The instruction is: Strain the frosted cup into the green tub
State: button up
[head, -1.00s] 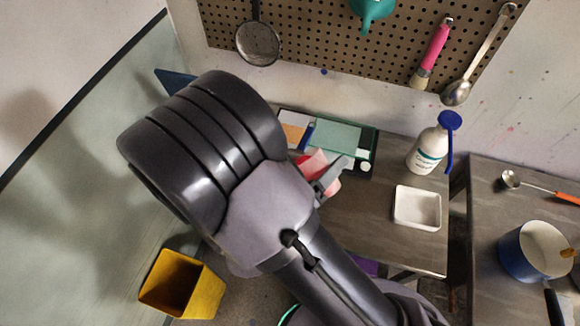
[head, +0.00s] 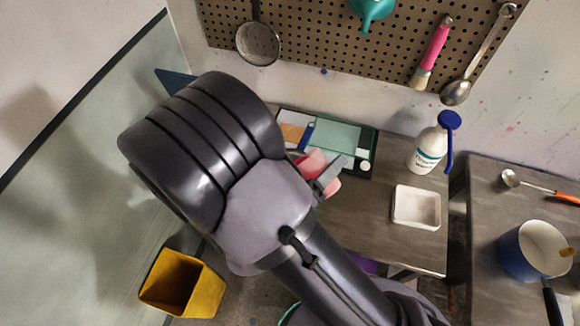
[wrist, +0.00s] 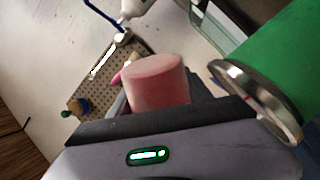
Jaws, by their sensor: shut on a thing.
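My gripper (head: 330,176) is shut on a pinkish, cloudy cup, which I take for the frosted cup (wrist: 158,88). In the wrist view the cup stands out between the dark jaws, with one flat round end in sight. In the head view my arm hides most of it, and a pink-red part (head: 314,162) shows beside a grey finger. A green round vessel, seemingly the green tub (wrist: 283,62), is at the right of the wrist view, with a metal ring (wrist: 256,100) at its near end. The cup and tub appear apart. Whether a strainer mesh lies in the ring is unclear.
A white bottle with a blue spout (head: 428,150) and a white square dish (head: 416,208) stand on the bench. A blue pot (head: 520,250) is on the right bench. A yellow bin (head: 180,284) stands lower left. A pegboard (head: 320,38) with hanging tools is behind.

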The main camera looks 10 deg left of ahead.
jog(key=shift+a+f+n+p, duration=0.1)
jog(key=shift+f+n+p, duration=0.3)
jog(key=shift+n, duration=0.8)
dwell(3.0)
jog(key=shift+w+a+r+n+p, duration=0.4)
jog(key=shift+a+n+p, duration=0.15)
jog(key=shift+n, duration=0.25)
dwell(1.5)
jog(key=shift+w+a+r+n+g+h+p, duration=0.15)
jog(key=shift+r+n+g+h+p, duration=0.25)
jog(key=shift+p, duration=0.85)
